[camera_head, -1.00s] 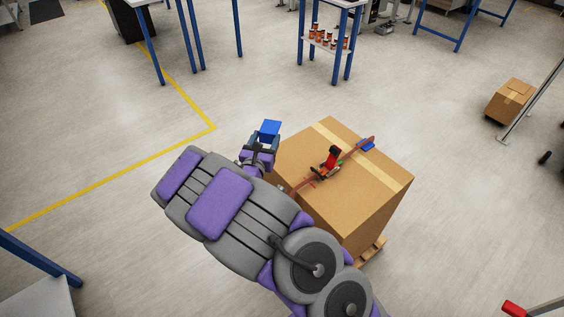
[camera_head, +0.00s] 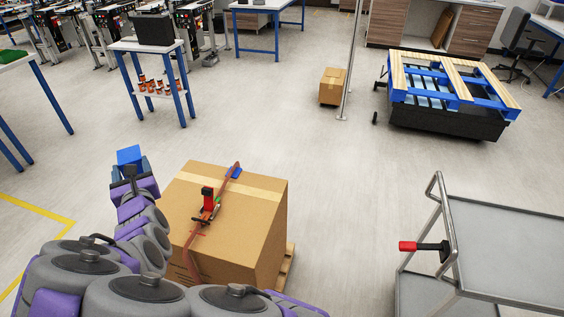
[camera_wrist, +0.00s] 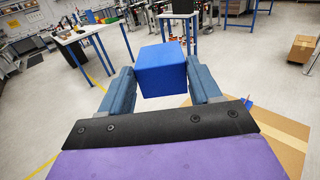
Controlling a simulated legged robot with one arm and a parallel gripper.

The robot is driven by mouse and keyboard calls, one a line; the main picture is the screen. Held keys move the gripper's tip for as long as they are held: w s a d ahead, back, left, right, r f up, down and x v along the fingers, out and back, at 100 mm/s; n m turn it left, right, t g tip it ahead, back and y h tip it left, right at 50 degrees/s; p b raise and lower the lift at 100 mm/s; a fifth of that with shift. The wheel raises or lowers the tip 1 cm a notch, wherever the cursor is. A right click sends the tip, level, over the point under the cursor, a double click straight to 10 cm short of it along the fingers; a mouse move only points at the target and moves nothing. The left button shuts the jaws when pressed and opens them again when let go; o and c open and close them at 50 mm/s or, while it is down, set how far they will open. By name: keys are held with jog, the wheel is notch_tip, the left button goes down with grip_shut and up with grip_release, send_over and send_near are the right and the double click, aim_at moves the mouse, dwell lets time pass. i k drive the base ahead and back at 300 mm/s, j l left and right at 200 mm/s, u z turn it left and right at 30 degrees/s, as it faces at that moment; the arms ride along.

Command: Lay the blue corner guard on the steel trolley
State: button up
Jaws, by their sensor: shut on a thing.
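The blue corner guard (camera_head: 129,155) is held up in my gripper (camera_head: 130,170), to the left of a large cardboard box. In the wrist view the guard (camera_wrist: 161,70) sits between the two fingers of my gripper (camera_wrist: 161,84), which are shut on it. The steel trolley (camera_head: 505,250) stands at the right edge of the head view, with a flat grey top, a tubular handle frame and a lower shelf. My gripper is well to the left of the trolley, with the box between them.
The large box (camera_head: 257,225) stands on a pallet, with an orange strap (camera_head: 194,235) and ratchet over it. Another blue guard (camera_head: 234,172) sits under the strap. A red-ended handle (camera_head: 408,246) juts left from the trolley. A small box (camera_head: 331,88) and post stand behind. Floor between box and trolley is clear.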

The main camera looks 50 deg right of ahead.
aim_at(491, 268)
jog(key=k+l+z, duration=0.15)
jog(key=k+z, duration=0.3)
jog(key=k+l+z, duration=0.2)
jog(key=z, duration=0.25)
jog(key=k+l+z, duration=0.2)
jog(key=l+z, duration=0.25)
jog(key=k+l, duration=0.2)
jog(key=l, duration=0.15)
jog(key=k+l, duration=0.15)
jog(key=l, duration=0.2)
jog(key=k+l+z, duration=0.1)
jog(key=l, duration=0.25)
jog(key=k+l, duration=0.25)
jog(key=l, duration=0.15)
jog(key=k+l, duration=0.2)
jog(key=l, duration=0.15)
